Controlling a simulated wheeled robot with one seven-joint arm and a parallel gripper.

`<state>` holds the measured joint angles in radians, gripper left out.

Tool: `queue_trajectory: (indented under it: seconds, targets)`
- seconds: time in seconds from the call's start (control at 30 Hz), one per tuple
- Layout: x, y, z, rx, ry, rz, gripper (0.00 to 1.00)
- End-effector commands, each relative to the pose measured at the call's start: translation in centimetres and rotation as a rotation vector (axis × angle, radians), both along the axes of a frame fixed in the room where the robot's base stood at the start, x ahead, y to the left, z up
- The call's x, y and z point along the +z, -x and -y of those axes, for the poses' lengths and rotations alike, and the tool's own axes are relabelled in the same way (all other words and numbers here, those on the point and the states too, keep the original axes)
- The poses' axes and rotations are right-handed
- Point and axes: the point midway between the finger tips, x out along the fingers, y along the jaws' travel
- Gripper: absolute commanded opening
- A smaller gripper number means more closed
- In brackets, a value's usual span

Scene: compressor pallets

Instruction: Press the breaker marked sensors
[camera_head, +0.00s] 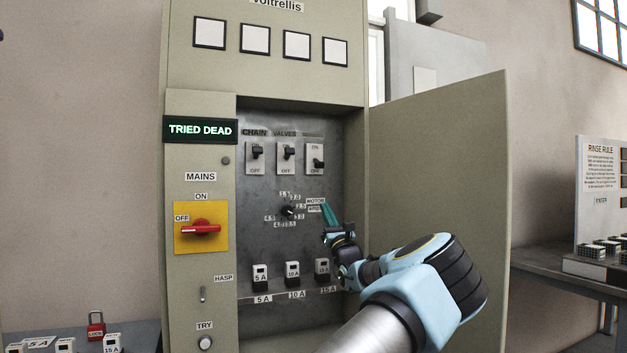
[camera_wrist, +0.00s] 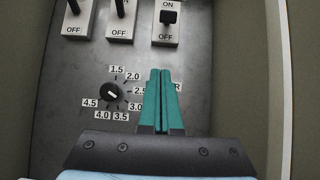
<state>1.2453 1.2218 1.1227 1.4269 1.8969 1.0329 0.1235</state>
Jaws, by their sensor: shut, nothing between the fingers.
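Three breakers sit in a row inside the open cabinet. The left one (camera_head: 256,158) is labelled CHAIN and the middle one (camera_head: 286,158) VALVES; both levers are up, with OFF showing below. The right breaker (camera_head: 315,158) has its lever low, with ON visible above; the label over it is too blurred to read. It also shows at the top of the wrist view (camera_wrist: 167,22). My gripper (camera_head: 325,207) has teal fingers, shut and empty. It is below the right breaker, apart from it, beside the dial. In the wrist view the fingertips (camera_wrist: 160,72) point up towards that breaker.
A rotary dial (camera_head: 287,211) is left of my gripper. Several fuse blocks (camera_head: 292,274) are below. The open cabinet door (camera_head: 440,170) stands to the right. A red mains handle (camera_head: 201,229) and a TRIED DEAD display (camera_head: 200,130) are on the left panel.

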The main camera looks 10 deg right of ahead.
Motion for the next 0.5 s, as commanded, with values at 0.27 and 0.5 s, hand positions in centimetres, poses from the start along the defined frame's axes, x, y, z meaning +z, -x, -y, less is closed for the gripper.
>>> queue_trajectory:
  seconds: [0.27,0.5]
  targets:
    - [0.11,0.20,0.64,-0.009,-0.011,0.007,0.00]
    - [0.29,-0.01,0.52,-0.008,-0.008,0.006,0.00]
